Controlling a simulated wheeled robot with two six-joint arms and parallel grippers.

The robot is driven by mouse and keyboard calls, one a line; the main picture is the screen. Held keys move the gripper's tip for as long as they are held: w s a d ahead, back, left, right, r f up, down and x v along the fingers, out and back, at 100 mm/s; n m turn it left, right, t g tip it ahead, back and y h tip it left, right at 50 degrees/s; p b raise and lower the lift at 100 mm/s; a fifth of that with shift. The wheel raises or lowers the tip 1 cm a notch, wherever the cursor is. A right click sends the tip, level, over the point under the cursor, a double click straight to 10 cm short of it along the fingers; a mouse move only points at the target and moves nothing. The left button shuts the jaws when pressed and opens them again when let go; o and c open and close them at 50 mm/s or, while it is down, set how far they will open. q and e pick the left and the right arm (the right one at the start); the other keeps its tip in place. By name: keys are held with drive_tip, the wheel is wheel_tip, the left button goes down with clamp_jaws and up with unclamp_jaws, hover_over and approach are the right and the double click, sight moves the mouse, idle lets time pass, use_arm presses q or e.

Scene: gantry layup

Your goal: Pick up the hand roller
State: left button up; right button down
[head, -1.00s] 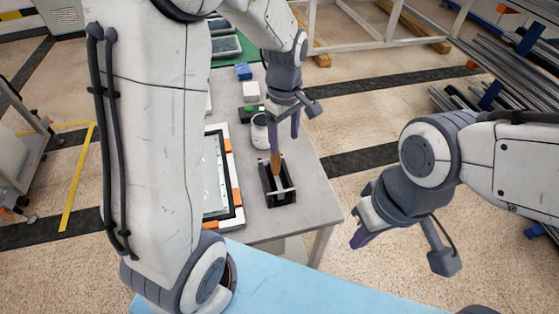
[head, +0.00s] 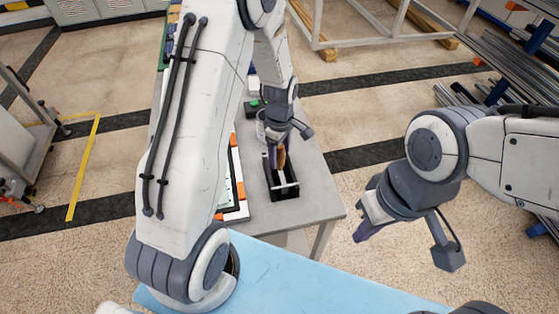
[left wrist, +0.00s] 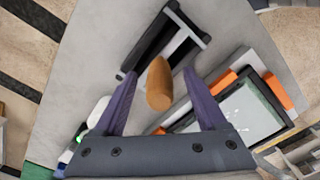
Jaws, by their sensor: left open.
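The hand roller stands in a black holder (head: 284,194) near the table's right edge. Its wooden handle (head: 281,157) points up, and a pale bar crosses the holder. In the left wrist view the handle (left wrist: 159,87) lies between my left gripper's (left wrist: 160,73) spread purple fingers, with a gap on each side. In the head view my left gripper (head: 280,160) is low over the holder, around the handle. It is open and holds nothing. My right gripper (head: 364,230) hangs right of the table, away from the roller; its finger gap does not show clearly.
A framed panel with orange corner blocks (left wrist: 281,93) lies beside the holder. A white container (head: 261,125) stands behind it, partly hidden by my left arm. Bare grey tabletop (head: 318,196) lies to the holder's right.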

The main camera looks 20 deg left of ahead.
use_arm(q)
drive_tip(key=shift+f, duration=0.15)
clamp_jaws()
drive_tip(key=shift+w+r, duration=0.1)
drive_tip(key=shift+r, duration=0.5)
drive_tip(key=r, duration=0.1)
drive_tip(key=s+r+b, duration=0.1)
drive_tip(key=r, duration=0.1)
drive_tip(key=shift+a+r, duration=0.2)
drive_tip(key=shift+r, duration=0.05)
drive_tip(key=s+a+r+b, duration=0.2)
drive_tip(key=s+a+r, duration=0.2)
drive_tip(key=s, duration=0.5)
wheel_tip(320, 180, up, 2)
drive_tip(key=shift+s+a+r, duration=0.2)
drive_tip(key=shift+s+a, duration=0.1)
drive_tip(key=shift+a, duration=0.1)
